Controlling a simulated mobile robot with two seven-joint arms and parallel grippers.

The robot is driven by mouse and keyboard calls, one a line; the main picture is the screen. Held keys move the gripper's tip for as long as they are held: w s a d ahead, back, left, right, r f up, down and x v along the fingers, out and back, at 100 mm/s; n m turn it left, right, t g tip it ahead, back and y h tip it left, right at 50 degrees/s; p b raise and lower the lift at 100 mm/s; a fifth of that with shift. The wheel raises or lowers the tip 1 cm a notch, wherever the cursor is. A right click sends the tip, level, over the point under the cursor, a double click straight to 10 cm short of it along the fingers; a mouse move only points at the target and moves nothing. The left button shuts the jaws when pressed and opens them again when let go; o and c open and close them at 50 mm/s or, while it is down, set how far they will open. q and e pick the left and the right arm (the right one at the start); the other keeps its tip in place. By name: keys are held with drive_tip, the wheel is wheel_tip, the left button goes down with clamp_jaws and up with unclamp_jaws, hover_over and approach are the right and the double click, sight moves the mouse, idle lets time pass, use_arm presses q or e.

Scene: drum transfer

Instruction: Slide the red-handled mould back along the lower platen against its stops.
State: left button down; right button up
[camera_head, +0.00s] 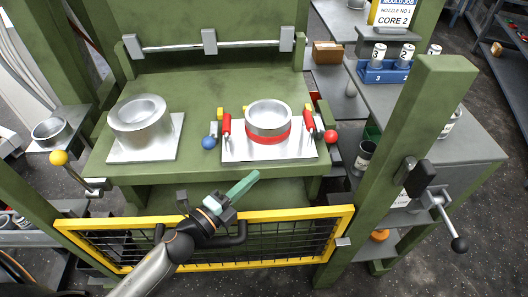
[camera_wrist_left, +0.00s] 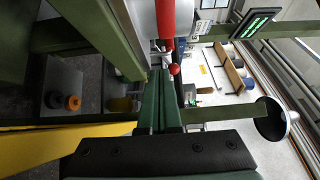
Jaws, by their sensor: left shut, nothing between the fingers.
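The red-handled mould (camera_head: 268,121) is a silver ring with a red band on a flat silver plate. A yellow block (camera_head: 220,113) shows behind each handle; I cannot tell whether the plate touches either. My left gripper (camera_head: 256,174) is shut and empty, its green fingers in front of the platen's front edge and apart from the mould. In the left wrist view the shut fingers (camera_wrist_left: 160,75) point toward a red handle (camera_wrist_left: 165,18) and a red ball (camera_wrist_left: 174,69).
A second silver mould (camera_head: 140,122) stands on the platen's left. A blue ball knob (camera_head: 208,142) and a red ball knob (camera_head: 331,136) flank the red-handled mould. A yellow-framed mesh guard (camera_head: 285,213) lies below my arm. A thick green post (camera_head: 400,150) stands at the right.

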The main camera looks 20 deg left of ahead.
sight(264, 147)
use_arm(q)
drive_tip(key=w, duration=0.5)
drive_tip(key=w+d, duration=0.1)
drive_tip(key=w, duration=0.1)
drive_tip(key=shift+w+p, duration=0.3)
drive_tip(key=shift+w, duration=0.1)
drive_tip(key=shift+w+a, duration=0.3)
drive_tip(key=shift+w, duration=0.2)
drive_tip(key=shift+w, duration=0.1)
drive_tip(key=shift+w+a, duration=0.3)
drive_tip(key=shift+w, duration=0.25)
drive_tip(key=shift+w+a, duration=0.25)
drive_tip(key=shift+w, duration=0.3)
drive_tip(key=shift+s, duration=0.15)
